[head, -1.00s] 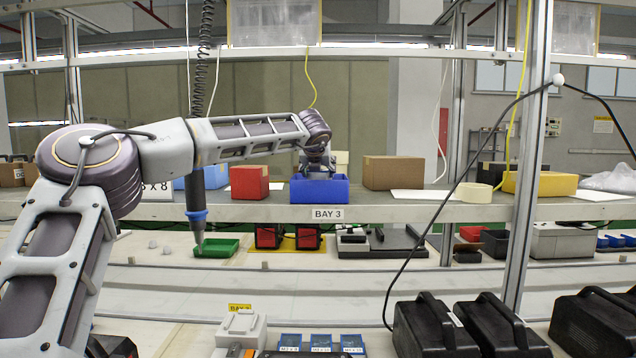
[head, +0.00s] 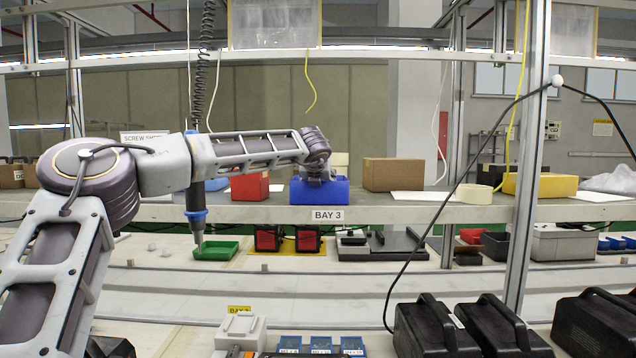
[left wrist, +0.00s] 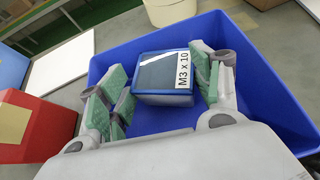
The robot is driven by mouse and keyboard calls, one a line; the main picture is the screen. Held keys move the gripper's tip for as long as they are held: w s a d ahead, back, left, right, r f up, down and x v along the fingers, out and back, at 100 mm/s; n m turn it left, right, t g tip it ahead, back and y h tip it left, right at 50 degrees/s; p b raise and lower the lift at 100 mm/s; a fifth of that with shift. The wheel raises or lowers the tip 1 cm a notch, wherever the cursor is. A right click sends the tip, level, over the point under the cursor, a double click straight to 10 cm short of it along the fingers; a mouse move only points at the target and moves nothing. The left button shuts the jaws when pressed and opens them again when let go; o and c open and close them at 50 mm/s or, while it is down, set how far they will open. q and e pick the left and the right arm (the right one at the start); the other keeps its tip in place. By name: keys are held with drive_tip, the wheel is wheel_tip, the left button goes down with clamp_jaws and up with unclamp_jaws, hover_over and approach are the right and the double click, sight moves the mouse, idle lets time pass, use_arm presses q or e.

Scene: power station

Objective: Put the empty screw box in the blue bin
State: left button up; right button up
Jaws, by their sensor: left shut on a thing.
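The blue bin (head: 318,194) stands on the shelf above the BAY 3 label, and it fills much of the left wrist view (left wrist: 262,105). My left gripper (head: 318,174) is down at the bin, its fingertips hidden behind the bin's front wall in the head view. In the left wrist view the left gripper (left wrist: 163,82) is shut on the screw box (left wrist: 160,72), a small blue box labelled M3 x 10, with green pads on both sides. The box is inside the bin's walls; whether it touches the floor, I cannot tell. My right gripper is not in view.
A red box (head: 249,187) stands left of the bin and a cardboard box (head: 393,174) stands right of it. A yellow bin (head: 540,185) is farther right. A hanging screwdriver (head: 196,205) is close to my left arm. Small blue boxes (head: 321,345) stand at the front.

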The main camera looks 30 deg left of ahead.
use_arm(q)
drive_tip(key=shift+f, duration=0.1)
drive_tip(key=o, duration=1.2)
drive_tip(key=v, duration=1.2)
idle(0.3)
